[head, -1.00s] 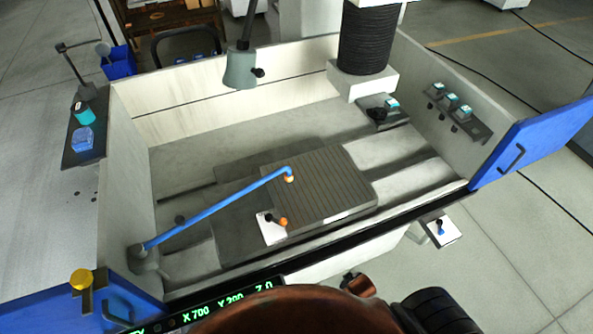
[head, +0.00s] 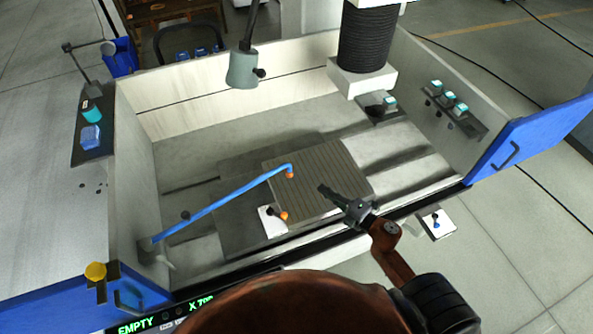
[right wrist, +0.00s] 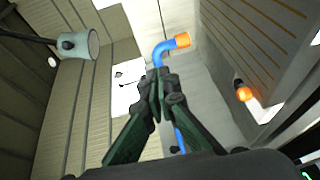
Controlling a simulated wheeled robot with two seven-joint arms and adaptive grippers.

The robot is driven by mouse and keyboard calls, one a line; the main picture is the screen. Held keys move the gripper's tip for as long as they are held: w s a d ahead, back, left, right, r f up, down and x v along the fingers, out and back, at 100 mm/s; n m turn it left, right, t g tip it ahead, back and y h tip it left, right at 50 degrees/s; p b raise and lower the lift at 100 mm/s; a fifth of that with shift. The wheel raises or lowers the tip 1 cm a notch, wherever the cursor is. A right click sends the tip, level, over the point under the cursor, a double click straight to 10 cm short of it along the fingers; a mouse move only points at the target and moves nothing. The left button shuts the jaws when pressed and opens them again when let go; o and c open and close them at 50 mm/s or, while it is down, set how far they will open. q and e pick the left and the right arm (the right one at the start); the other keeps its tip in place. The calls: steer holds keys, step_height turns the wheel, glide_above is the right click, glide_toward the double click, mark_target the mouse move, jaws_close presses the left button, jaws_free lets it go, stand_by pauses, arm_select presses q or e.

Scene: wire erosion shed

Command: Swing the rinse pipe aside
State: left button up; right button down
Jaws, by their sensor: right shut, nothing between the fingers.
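The blue rinse pipe (head: 222,202) runs from a grey pivot (head: 152,251) at the tank's front left corner up to the right. Its bent end has an orange tip (head: 290,174) over the ribbed dark plate (head: 325,165). My right gripper (head: 324,190) is over the plate's right part, right of the tip and apart from it in the head view. In the right wrist view, the closed fingers (right wrist: 160,82) are empty and hide part of the pipe (right wrist: 162,54), which shows beyond them. My left gripper is not in view.
A grey lamp head (head: 242,70) hangs over the tank's back. A black bellows column (head: 365,40) stands at the back right. An orange-knobbed lever (head: 282,215) sits on a white block by the plate. A blue door (head: 530,140) stands open at right.

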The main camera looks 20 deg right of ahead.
stand_by(0.3)
steer(key=p, duration=0.4)
glide_toward(290, 167)
steer(key=x, duration=0.7)
steer(key=shift+d, duration=0.15)
steer(key=shift+w+b, duration=0.1)
steer(key=shift+b, duration=0.2)
